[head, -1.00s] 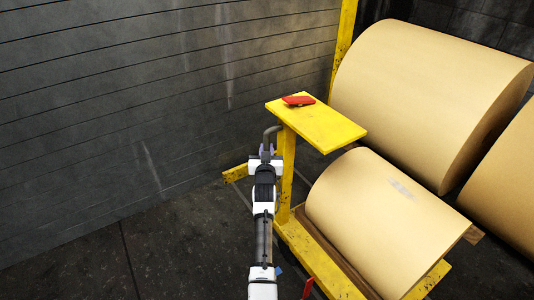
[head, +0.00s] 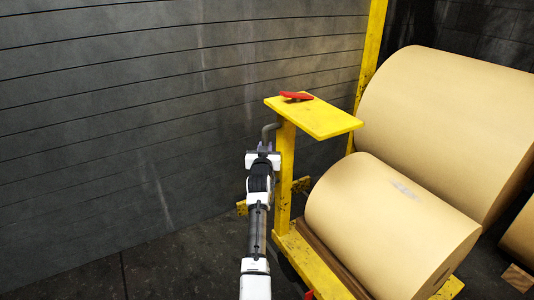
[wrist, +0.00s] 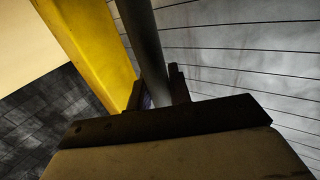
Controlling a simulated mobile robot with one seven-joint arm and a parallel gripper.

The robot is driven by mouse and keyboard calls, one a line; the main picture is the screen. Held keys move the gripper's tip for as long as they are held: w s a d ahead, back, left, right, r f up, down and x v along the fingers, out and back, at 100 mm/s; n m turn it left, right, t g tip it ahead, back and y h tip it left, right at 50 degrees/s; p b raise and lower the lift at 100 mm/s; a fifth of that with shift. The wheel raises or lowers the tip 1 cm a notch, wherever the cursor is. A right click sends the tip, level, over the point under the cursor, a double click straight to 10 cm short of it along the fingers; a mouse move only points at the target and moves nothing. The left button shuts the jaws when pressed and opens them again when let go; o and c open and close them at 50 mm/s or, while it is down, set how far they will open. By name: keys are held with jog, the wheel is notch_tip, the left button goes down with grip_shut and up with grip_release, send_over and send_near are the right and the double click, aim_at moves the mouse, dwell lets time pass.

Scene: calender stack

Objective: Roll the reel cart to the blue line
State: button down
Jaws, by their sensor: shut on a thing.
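The reel cart (head: 284,185) is a yellow frame with a post, a flat top shelf (head: 320,118) and a low bed. A tan paper reel (head: 385,225) lies on its side on the bed. A grey bent handle bar (head: 271,128) stands out at the left of the post. My gripper (head: 264,149) is shut on this handle bar. The wrist view shows the bar (wrist: 145,40) between my gripper's fingers (wrist: 160,95), beside the yellow post (wrist: 88,45). No blue line shows in these frames.
A red object (head: 296,96) lies on the cart's shelf. A larger tan reel (head: 450,125) is close behind the cart, with another at the right edge (head: 522,235). A yellow upright (head: 369,70) stands near the dark slatted wall (head: 150,110). Floor at the lower left (head: 180,265) is clear.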

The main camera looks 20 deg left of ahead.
jog(key=shift+s+a+f, duration=0.25)
jog(key=shift+s+a, duration=0.15)
jog(key=shift+a, duration=0.2)
jog(key=c, duration=1.3)
grip_release()
jog(key=shift+a, duration=0.15)
jog(key=shift+c, duration=0.2)
jog(key=shift+r, duration=0.1)
jog(key=shift+w+d+r, duration=0.1)
jog(key=shift+d, duration=0.2)
jog(key=v, duration=1.3)
jog(key=shift+s, duration=0.35)
jog(key=shift+d, duration=0.15)
